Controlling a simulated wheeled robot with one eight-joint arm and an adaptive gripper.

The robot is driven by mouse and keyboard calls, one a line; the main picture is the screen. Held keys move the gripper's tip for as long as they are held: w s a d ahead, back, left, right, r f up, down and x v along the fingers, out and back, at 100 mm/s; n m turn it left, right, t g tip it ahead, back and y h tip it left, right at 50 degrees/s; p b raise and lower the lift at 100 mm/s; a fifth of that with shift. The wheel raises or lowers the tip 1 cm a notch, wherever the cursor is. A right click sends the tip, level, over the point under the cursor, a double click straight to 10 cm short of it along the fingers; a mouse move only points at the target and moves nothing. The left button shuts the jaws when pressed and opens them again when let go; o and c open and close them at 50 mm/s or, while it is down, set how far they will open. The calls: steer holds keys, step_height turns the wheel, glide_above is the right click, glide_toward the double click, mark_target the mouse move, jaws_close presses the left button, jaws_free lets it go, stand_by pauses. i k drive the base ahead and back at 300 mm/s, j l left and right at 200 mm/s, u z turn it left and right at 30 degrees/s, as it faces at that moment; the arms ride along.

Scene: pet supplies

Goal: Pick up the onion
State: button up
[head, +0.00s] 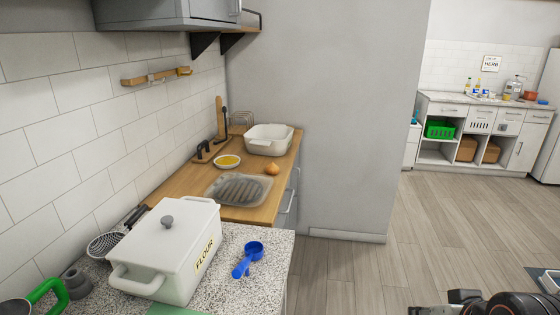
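The onion (272,168) is small, round and orange-brown. It sits on the wooden counter (264,213) near its right edge, just behind the metal sink and in front of a white basin. Part of my arm shows at the bottom right corner, well apart from the onion. My gripper's fingertips cannot be made out in this view.
A white flour container (168,245) and a blue measuring scoop (248,259) stand on the speckled counter in front. The sink (238,188), a yellow-filled bowl (228,161) and the white basin (269,139) surround the onion.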

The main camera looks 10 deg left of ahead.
mark_target(272, 169)
steer(key=i, duration=0.75)
steer(key=i+u, duration=0.3)
steer(key=i, duration=0.15)
steer(key=i+l+u, duration=0.5)
steer(key=i+u, duration=0.2)
steer(key=i+l+u, duration=0.6)
steer(key=u, duration=0.15)
